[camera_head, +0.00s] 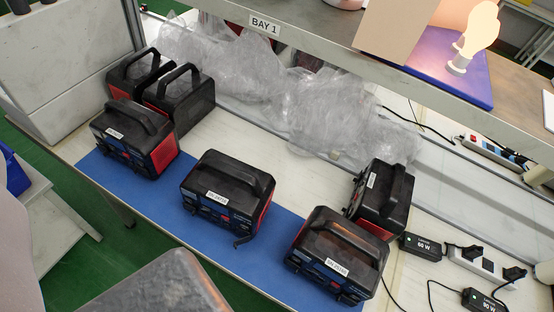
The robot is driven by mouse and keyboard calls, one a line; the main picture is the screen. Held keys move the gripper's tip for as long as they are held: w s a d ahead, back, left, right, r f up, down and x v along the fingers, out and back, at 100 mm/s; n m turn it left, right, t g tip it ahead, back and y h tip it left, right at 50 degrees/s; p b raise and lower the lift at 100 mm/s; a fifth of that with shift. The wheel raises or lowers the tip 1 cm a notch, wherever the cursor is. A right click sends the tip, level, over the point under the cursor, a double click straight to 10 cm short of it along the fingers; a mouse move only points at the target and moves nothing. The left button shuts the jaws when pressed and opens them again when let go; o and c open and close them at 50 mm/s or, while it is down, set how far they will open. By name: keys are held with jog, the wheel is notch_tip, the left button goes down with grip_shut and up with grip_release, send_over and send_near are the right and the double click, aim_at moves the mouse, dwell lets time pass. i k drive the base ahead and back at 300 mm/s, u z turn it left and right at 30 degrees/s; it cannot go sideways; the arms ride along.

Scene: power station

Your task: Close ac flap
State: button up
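A black power station with red sides (228,192) stands in the middle of the blue mat (100,168), its labelled front toward me. A small dark piece (243,241) sticks out at its lower front right corner; it may be an open flap, but it is too small to be sure. Another power station (337,254) stands to the right and one (134,138) to the left; no open flap is clear on either. A worn grey block at the bottom edge, apart from the stations, may be part of my gripper. No fingertips can be made out.
Another station (380,198) stands behind the right one, and two dark ones (178,98) at the back left. Crumpled clear plastic (270,85) lies behind. Black adapters (422,246) and a power strip (482,263) with cables lie right. A shelf (330,45) overhangs the back.

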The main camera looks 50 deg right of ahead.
aim_at(246, 239)
jog(key=z, duration=0.3)
jog(key=k, duration=0.85)
jog(key=u, duration=0.35)
